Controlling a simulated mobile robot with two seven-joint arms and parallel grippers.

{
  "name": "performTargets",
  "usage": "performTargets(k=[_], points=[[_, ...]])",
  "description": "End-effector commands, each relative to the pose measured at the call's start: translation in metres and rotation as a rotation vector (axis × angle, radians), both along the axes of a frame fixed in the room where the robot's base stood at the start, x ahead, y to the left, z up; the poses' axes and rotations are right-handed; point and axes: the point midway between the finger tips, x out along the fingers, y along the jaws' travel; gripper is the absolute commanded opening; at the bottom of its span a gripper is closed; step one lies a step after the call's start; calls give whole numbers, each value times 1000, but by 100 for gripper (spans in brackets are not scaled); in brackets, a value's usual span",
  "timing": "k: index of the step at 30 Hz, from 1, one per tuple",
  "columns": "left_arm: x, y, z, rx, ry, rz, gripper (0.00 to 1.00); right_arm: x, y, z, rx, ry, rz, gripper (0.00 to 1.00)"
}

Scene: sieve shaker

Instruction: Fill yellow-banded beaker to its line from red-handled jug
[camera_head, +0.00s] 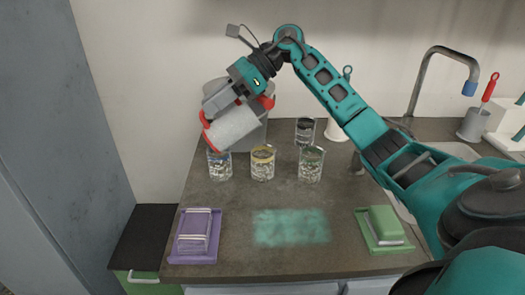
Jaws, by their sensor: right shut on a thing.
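The red-handled jug (233,127), a pale grey cylinder with red parts, is tilted with its lower end toward the left. My right gripper (255,95) is shut on it and holds it above the counter, over the left beaker. The yellow-banded beaker (262,166) stands upright on the counter, just right of and below the jug. It has clear walls and pale, speckled contents; its fill line cannot be read clearly. No stream from the jug can be made out. My left gripper is not in view.
A beaker (220,167) stands left of the yellow-banded one, a green-banded beaker (311,165) right, and a dark-banded beaker (305,131) behind. A purple tray (196,257), a teal patch (290,227) and a green tray (384,247) lie in front. A tap (425,75) stands at right.

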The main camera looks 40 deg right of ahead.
Motion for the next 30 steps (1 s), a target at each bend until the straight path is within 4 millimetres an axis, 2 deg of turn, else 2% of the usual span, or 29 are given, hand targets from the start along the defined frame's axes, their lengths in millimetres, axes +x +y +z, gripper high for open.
performTargets(k=[10, 30], points=[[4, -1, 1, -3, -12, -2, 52, -1, -1, 0, 18, -9, -1, 0], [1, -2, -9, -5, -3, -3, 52, -1, -4, 0, 48, -23, -1, 0]])
